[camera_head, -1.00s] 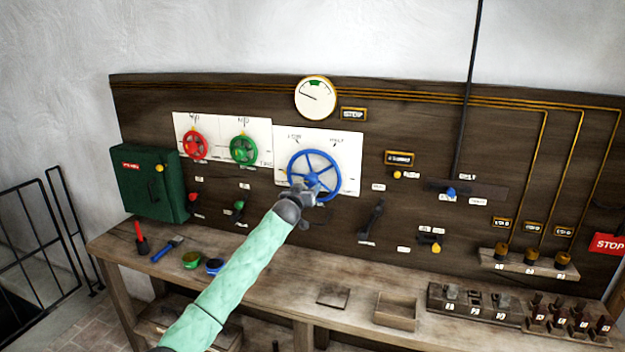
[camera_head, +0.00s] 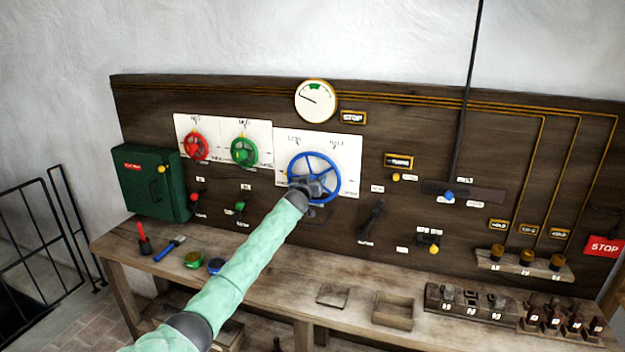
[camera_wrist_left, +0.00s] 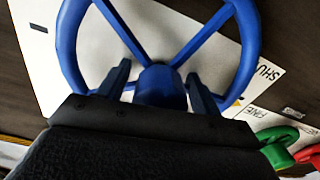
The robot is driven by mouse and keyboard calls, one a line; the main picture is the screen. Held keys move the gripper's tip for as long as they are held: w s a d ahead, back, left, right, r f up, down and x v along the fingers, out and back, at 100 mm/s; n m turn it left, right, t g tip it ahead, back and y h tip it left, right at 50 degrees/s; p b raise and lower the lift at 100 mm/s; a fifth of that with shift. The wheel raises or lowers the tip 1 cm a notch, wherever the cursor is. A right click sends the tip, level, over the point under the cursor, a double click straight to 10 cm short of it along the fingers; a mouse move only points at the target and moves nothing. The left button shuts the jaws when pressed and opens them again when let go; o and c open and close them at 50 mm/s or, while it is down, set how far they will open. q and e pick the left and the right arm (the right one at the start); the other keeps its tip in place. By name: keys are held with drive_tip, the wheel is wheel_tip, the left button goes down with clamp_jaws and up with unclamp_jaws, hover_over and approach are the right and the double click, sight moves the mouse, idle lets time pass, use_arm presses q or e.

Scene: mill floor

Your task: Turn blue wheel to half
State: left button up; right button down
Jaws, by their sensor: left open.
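The blue wheel (camera_head: 325,158) is mounted on a white plate (camera_head: 349,150) on the dark wooden panel. The plate carries labels along its top, too small to read surely. My left gripper (camera_head: 308,183) is at the wheel's hub, covering the lower left of the wheel. In the left wrist view the blue wheel (camera_wrist_left: 245,50) fills the top, and my open left gripper (camera_wrist_left: 158,82) has one finger on each side of the blue hub (camera_wrist_left: 160,86). I cannot tell whether the fingers touch it. My right gripper is not in view.
A red wheel (camera_head: 195,147) and a green wheel (camera_head: 244,151) are left of the blue one. A round gauge (camera_head: 315,101) is above. A black lever (camera_head: 371,220) stands lower right.

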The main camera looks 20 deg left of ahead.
use_arm(q)
drive_tip(key=c, duration=1)
